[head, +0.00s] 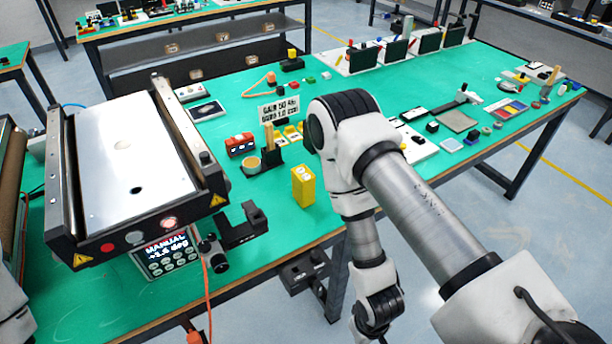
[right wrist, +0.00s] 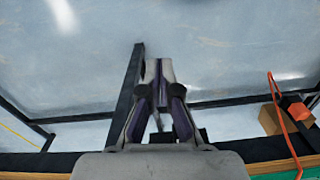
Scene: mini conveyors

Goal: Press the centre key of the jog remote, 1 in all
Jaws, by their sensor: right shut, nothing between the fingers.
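An orange-red handheld unit (right wrist: 297,108) with an orange cable shows at the right of the right wrist view, by the table edge. It may be the jog remote; its keys cannot be made out. In the head view an orange cable (head: 207,300) runs down from beside the control panel to an orange piece (head: 195,338) at the bottom edge. My right gripper (right wrist: 158,68) is shut and empty, over the floor in front of the table, apart from the orange unit. In the head view its fingers are not visible. My left gripper is not in view.
A mini conveyor (head: 123,148) and its panel reading MANUAL (head: 167,253) stand at the left of the green table (head: 290,240). A yellow box (head: 303,186) and a black bracket (head: 242,226) are near the front edge. A brown box (right wrist: 270,121) lies below.

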